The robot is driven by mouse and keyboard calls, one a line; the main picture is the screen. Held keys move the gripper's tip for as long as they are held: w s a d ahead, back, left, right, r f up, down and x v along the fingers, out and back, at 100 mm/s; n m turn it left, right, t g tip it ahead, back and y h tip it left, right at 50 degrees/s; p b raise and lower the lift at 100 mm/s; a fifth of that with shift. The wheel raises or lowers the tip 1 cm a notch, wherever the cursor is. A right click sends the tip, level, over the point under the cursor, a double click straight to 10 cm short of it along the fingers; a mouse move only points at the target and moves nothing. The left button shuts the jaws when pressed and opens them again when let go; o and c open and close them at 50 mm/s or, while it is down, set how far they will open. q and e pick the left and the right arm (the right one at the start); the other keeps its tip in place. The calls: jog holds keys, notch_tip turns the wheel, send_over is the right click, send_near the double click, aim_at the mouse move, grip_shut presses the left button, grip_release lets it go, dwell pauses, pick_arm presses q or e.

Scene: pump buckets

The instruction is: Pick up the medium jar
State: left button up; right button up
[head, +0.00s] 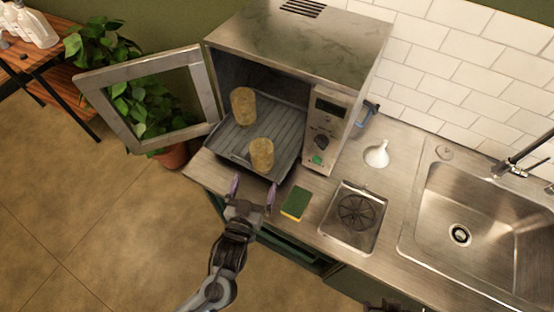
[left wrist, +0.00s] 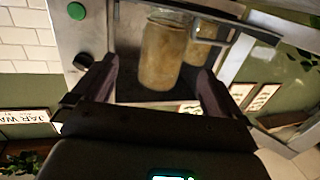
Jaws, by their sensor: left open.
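Two yellowish-brown jars stand on the grey ribbed tray (head: 230,142) at the open microwave. The front jar (head: 262,158) is near the tray's front edge; the rear jar (head: 243,106) is deeper in, to its left. I cannot tell for sure which is the medium one. My left gripper (head: 253,190) is open and empty, just in front of the tray, with its fingers toward the front jar. In the left wrist view a glass jar (left wrist: 163,55) shows between the fingers, beyond their tips, with another jar (left wrist: 199,50) partly behind it.
The microwave (head: 300,38) has its door (head: 88,87) swung open to the left. Its control panel (head: 325,135) is right of the tray. A green-yellow sponge (head: 295,203), a metal drain plate (head: 335,232), a white funnel (head: 377,155) and the sink (head: 480,205) are farther right.

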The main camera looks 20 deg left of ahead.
aim_at(261, 168)
pick_arm(q)
jog(key=shift+w+d+f+b, duration=0.1)
jog(key=shift+w+f+b, duration=0.15)
jog(key=shift+w+b, duration=0.05)
jog(key=shift+w, duration=0.15)
jog(key=w, duration=0.5)
jog(key=shift+a+r, duration=0.2)
jog(key=shift+r, duration=0.05)
jog(key=shift+w+a+p, duration=0.2)
jog(key=shift+w+p, duration=0.05)
jog(key=shift+w, duration=0.9)
jog(key=shift+w+a+p, duration=0.2)
jog(key=shift+w+p, duration=0.05)
jog(key=shift+w, duration=1.45)
pick_arm(e)
jog(key=shift+s+a+f, duration=0.15)
jog(key=shift+s+f, duration=0.05)
jog(key=shift+f, duration=0.15)
pick_arm(q)
jog(key=c, duration=1.2)
jog(key=shift+c, duration=0.2)
